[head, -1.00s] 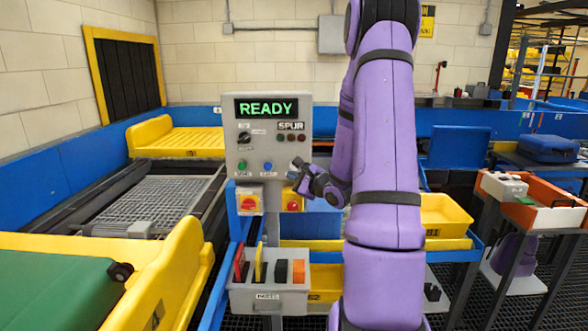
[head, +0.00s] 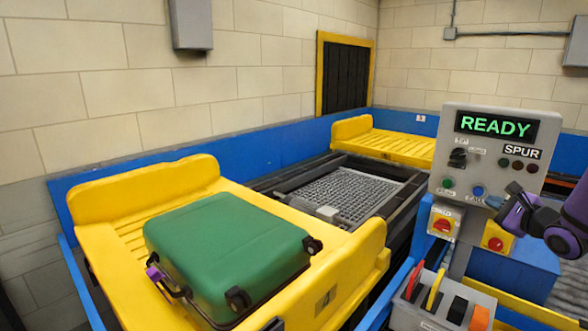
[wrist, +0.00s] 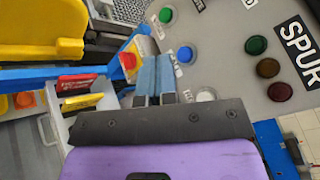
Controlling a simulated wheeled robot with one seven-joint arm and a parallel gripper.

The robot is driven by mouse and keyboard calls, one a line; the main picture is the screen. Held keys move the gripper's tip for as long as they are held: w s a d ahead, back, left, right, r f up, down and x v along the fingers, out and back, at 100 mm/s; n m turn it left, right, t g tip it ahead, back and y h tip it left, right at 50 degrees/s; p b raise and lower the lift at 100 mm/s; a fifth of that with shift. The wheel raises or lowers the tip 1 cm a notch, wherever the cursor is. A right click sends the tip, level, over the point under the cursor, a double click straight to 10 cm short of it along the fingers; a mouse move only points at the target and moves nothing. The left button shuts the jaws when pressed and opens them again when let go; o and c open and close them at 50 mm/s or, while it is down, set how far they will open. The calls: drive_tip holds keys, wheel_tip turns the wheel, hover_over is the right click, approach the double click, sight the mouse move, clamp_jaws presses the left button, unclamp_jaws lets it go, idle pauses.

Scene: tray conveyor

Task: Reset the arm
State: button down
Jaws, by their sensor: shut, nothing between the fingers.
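My gripper (head: 494,201) shows at the right of the head view, in front of the lower right of the grey control panel (head: 500,125). In the wrist view its two blue-grey fingers (wrist: 156,64) are together with nothing between them. They point at the panel's lower edge, close to the blue button (wrist: 185,54). Whether they touch the panel I cannot tell. The panel's display (head: 495,125) reads READY in green. Most of my arm is outside the head view.
A green suitcase (head: 225,250) lies on a yellow tray (head: 140,190) at the left. A dark conveyor with a mesh bed (head: 350,195) runs behind it to another yellow tray (head: 385,145). Red knobs (head: 442,226) and a grey holder with coloured cards (head: 425,315) sit below the panel.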

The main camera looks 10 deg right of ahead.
drive_tip(key=s+a+r+n+g+y, duration=0.2)
drive_tip(key=a+r+n+g+y, duration=0.15)
drive_tip(key=a, duration=0.45)
drive_tip(key=s+a+r+n+g+y, duration=0.25)
drive_tip(key=a+n, duration=0.25)
drive_tip(key=a, duration=0.4)
drive_tip(key=s+a+r+n+g+y, duration=0.25)
drive_tip(key=a+n, duration=0.25)
drive_tip(key=a, duration=0.3)
drive_tip(key=s+a+r+n+g+h, duration=0.1)
drive_tip(key=s+a+n+g+h, duration=0.4)
drive_tip(key=s, duration=0.4)
drive_tip(key=s+r+n+t+h, duration=0.1)
drive_tip(key=s+r+n+h, duration=0.1)
drive_tip(key=s+n, duration=0.1)
drive_tip(key=s+d+r+n+t+h, duration=0.1)
drive_tip(key=s+n+h, duration=0.2)
drive_tip(key=s, duration=0.3)
drive_tip(key=shift+r, duration=0.4)
drive_tip(key=shift+s+d, duration=0.1)
drive_tip(key=shift+d, duration=0.05)
